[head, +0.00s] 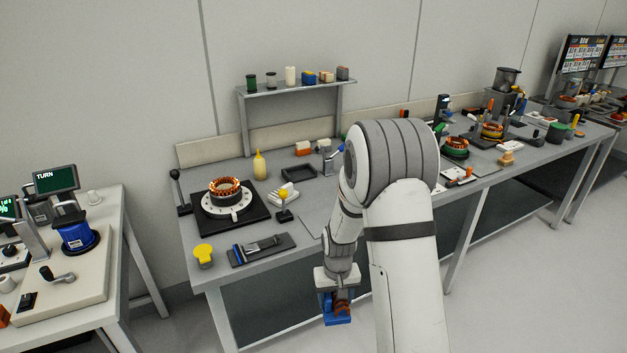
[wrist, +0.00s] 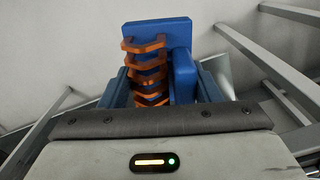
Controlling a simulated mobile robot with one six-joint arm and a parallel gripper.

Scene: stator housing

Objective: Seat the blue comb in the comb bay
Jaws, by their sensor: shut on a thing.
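The blue comb (wrist: 176,32) is between the fingers of my gripper (wrist: 160,88) in the wrist view, with a row of curved copper-coloured pieces along its left side. My gripper is shut on it. In the head view my gripper (head: 338,290) hangs in front of the bench's front edge, over the floor, with the blue comb (head: 337,319) below it. I cannot tell for sure which fixture is the comb bay. A dark flat tray (head: 285,256) with a blue piece and a grey tool lies at the bench's front edge.
On the bench (head: 300,222) stand a stator on a white turntable (head: 228,202), a yellow knob (head: 203,252), a yellow bottle (head: 259,165) and an empty dark frame (head: 297,172). A shelf (head: 300,88) stands behind. Another bench (head: 116,215) is at left. My arm hides the bench's middle.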

